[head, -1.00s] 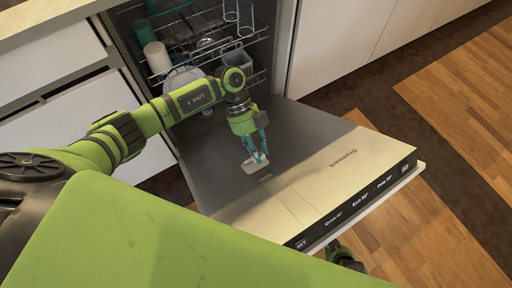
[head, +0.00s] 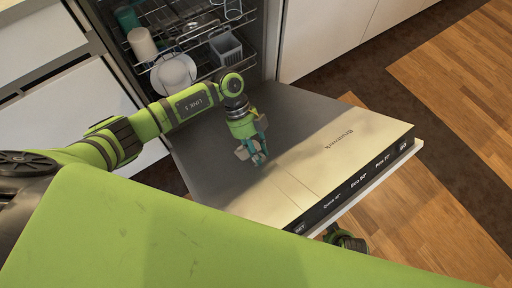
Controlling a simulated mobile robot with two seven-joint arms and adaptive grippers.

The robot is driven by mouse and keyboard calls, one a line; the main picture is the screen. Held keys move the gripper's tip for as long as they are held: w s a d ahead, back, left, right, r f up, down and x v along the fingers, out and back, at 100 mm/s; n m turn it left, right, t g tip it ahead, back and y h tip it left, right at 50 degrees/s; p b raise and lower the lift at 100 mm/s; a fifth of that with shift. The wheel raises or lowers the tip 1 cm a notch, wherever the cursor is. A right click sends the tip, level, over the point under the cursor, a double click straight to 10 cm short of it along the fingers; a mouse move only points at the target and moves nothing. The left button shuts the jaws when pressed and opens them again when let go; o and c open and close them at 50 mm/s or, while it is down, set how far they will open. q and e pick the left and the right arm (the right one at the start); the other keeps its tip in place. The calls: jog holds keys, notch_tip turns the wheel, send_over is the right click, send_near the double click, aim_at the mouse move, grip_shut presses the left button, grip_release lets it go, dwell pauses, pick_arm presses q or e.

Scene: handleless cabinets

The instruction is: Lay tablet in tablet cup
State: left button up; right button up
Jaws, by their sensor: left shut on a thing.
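My left gripper (head: 259,160) points down over the inner face of the open dishwasher door (head: 295,185), with its teal fingers close to that surface. It is shut on the tablet, which is too small and covered by the fingers to make out. A small pale grey-beige flap (head: 242,152) shows just left of the fingers, seemingly the lid of the tablet cup. The cup's opening is hidden behind the gripper. A green and dark part of my right arm (head: 346,241) shows beyond the door's front edge; its fingers are hidden.
The dishwasher racks hold a white plate (head: 174,76), a pale cup (head: 142,45), a green cup (head: 127,18) and a grey cutlery basket (head: 227,48). White cabinets (head: 325,35) flank the machine. Wooden floor (head: 460,105) lies clear on the right.

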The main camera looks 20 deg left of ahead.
pick_arm(q)
jog(key=o, duration=0.9)
jog(key=shift+a+r, duration=0.1)
jog(key=v, duration=1.1)
jog(key=shift+w+r, duration=0.15)
jog(key=shift+r, duration=0.2)
jog(key=shift+a, duration=0.1)
